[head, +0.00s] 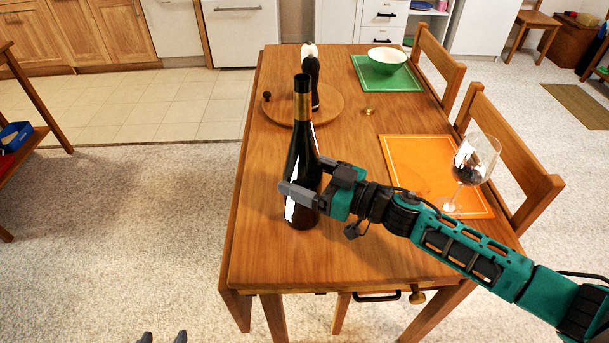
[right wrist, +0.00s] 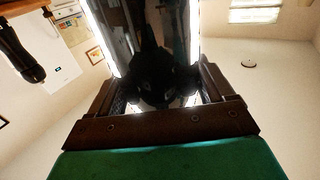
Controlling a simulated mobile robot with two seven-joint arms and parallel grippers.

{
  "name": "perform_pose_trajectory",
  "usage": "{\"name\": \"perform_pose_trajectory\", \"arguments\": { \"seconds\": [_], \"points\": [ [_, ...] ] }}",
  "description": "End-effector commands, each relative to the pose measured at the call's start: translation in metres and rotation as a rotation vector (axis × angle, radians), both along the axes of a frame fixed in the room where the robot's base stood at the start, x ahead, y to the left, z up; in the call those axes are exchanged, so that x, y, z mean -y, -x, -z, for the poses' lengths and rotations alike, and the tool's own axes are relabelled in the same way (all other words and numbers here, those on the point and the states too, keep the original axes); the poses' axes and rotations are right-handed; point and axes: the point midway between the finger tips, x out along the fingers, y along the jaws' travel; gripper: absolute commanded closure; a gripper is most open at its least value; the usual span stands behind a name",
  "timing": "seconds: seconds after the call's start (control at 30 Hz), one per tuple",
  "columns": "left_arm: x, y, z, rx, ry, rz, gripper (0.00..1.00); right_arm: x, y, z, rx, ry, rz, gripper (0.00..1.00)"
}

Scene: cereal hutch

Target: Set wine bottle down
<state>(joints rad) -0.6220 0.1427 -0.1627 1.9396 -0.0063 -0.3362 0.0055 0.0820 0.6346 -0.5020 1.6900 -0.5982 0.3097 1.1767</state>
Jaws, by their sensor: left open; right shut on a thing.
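The dark wine bottle (head: 301,150) with a gold neck band stands upright over the left front part of the wooden table (head: 340,255). Its base is at or just above the tabletop; I cannot tell which. My right gripper (head: 302,180) is shut around the lower half of the bottle, its arm coming in from the right. In the right wrist view, the dark glass of the bottle (right wrist: 145,40) fills the space between the jaws. The two fingertips of my left gripper (head: 162,338) show apart and empty at the bottom edge, over the floor.
A round wooden board (head: 335,108) with a dark mill (head: 312,85) lies behind the bottle. An orange placemat (head: 410,160) with a wine glass (head: 472,160) is at the right, partly behind my arm. The front left tabletop is clear.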

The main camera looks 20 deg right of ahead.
Motion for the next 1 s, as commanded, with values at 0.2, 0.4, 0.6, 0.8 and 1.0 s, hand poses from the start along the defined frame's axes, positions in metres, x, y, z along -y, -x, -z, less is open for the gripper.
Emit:
{"name": "perform_pose_trajectory", "arguments": {
  "seconds": [0.2, 0.4, 0.6, 0.8, 1.0],
  "points": [
    [0.0, 0.0, 0.001, 0.001, 0.0, 0.0, 0.43, 0.0, -0.001, 0.0, 0.004, -0.004, -0.001, 0.84],
    [0.0, 0.0, 0.001, 0.001, 0.0, 0.0, 0.43, 0.0, 0.0, 0.002, -0.001, -0.001, 0.0, 0.0],
    [0.0, 0.0, 0.0, 0.001, 0.0, 0.0, 0.43, 0.0, 0.0, 0.002, -0.001, -0.001, 0.0, 0.0],
    [0.0, 0.0, -0.001, 0.0, 0.0, 0.0, 0.43, 0.007, 0.007, 0.001, -0.004, 0.0, 0.001, 0.0],
    [0.0, 0.002, 0.001, -0.002, 0.0, 0.001, 0.43, 0.032, 0.033, 0.002, -0.006, 0.001, 0.001, 0.0]
  ]
}}
